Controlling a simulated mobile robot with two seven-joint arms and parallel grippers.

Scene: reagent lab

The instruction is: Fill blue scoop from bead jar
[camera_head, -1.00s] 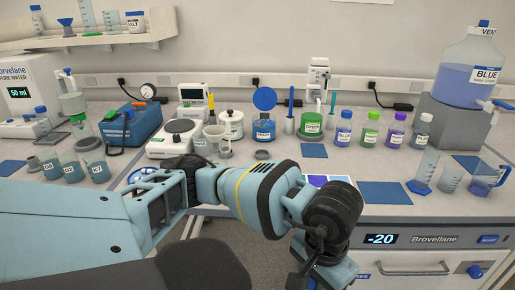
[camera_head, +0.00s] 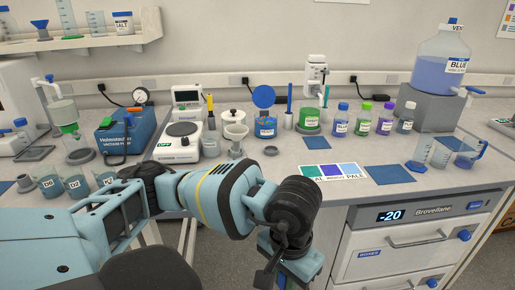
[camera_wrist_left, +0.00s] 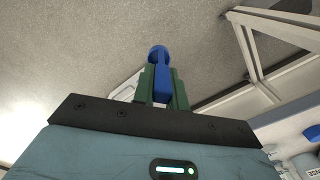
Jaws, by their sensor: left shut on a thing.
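The bead jar (camera_head: 265,128) stands on the bench near the middle, a clear jar of coloured beads with a pale label. A round blue lid (camera_head: 264,97) shows upright just above and behind it. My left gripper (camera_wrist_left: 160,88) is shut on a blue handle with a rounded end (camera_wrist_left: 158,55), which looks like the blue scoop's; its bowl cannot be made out. In the head view my left arm reaches across the front, its hand pointing down below the bench edge, apart from the jar. The fingertips are hidden there. My right gripper is not in view.
A green jar (camera_head: 308,120) and several reagent bottles stand right. A colour card (camera_head: 335,171) lies at the front edge.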

